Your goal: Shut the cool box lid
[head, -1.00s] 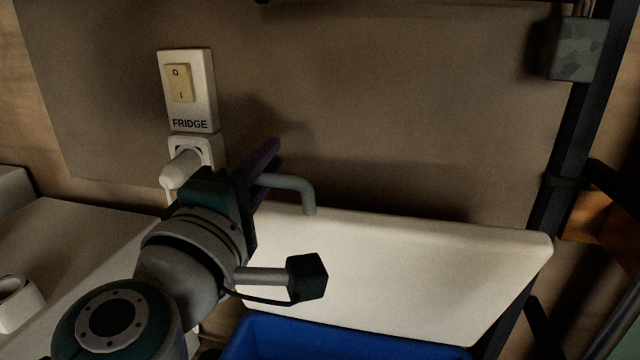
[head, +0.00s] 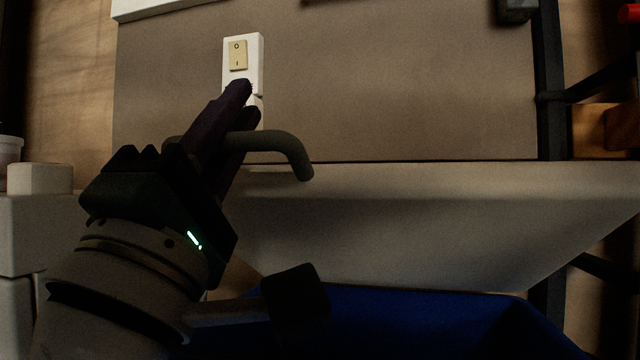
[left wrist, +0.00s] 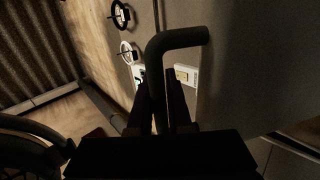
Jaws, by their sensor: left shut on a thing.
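The cool box lid (head: 430,235) is a pale slab that stands open, tilted over the box, with its shaded inner face towards me in the head view. The blue cool box (head: 430,325) shows below it, partly cut off by the picture's lower edge. A grey bent handle (head: 285,155) sticks out at the lid's upper left edge. My left gripper (head: 243,102) is shut on this handle, its dark purple fingers on either side of the bar. The left wrist view also shows the handle (left wrist: 155,70) between the fingers. My right gripper is not in view.
A fridge switch (head: 238,56) is on the grey-brown wall panel (head: 400,80) behind the lid, with a socket partly hidden behind my fingers. A dark upright post (head: 551,100) stands at the right. Pale blocks (head: 38,180) stand at the left.

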